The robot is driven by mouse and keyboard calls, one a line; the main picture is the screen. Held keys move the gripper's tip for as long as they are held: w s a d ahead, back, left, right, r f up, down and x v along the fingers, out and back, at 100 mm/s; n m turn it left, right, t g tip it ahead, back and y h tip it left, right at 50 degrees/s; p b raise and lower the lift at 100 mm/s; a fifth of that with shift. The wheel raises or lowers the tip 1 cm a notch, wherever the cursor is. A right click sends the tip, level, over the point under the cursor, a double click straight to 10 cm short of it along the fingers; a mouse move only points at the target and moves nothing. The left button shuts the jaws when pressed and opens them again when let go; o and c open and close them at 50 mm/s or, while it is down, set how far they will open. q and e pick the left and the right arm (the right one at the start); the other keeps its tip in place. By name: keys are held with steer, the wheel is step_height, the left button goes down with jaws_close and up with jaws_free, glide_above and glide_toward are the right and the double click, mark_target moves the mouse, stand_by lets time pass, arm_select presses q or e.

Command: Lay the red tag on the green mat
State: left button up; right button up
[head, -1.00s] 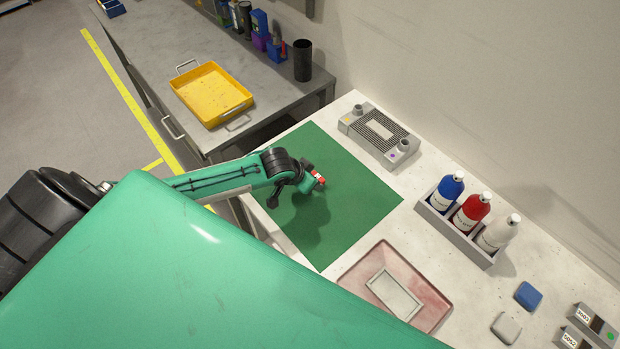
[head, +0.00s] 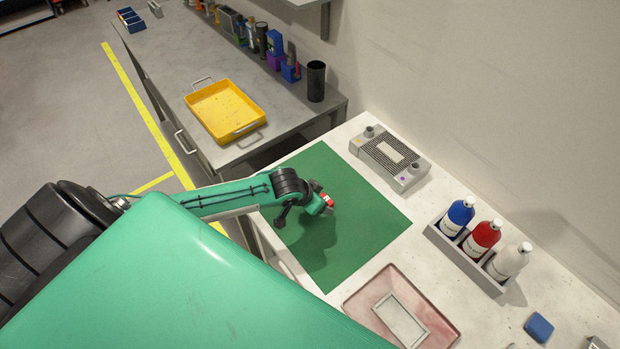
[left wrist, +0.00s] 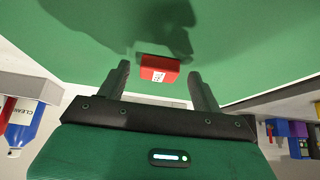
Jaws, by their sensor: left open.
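The green mat (head: 360,230) lies on the white bench. The red tag (head: 329,201), a small red block with a white printed label, shows at the tip of my left gripper (head: 319,203), over the mat. In the left wrist view the red tag (left wrist: 159,68) sits between the two open fingers (left wrist: 160,88), with a gap on each side, against the green mat (left wrist: 250,45). Neither finger appears to touch it. Whether its underside rests on the mat is hard to tell. My right gripper is not in view.
A grey ribbed device (head: 390,158) stands behind the mat. A bottle rack (head: 465,262) with blue, red and white bottles is to the right. A pink tray (head: 435,325) lies in front. A yellow tray (head: 225,110) is on the grey bench. Most of the mat is clear.

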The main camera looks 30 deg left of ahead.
arm_select(q)
steer(key=b+v, duration=0.1)
steer(key=v, duration=1)
steer(key=shift+r+b, duration=0.15)
steer(key=shift+b, duration=0.25)
steer(key=shift+s, duration=0.15)
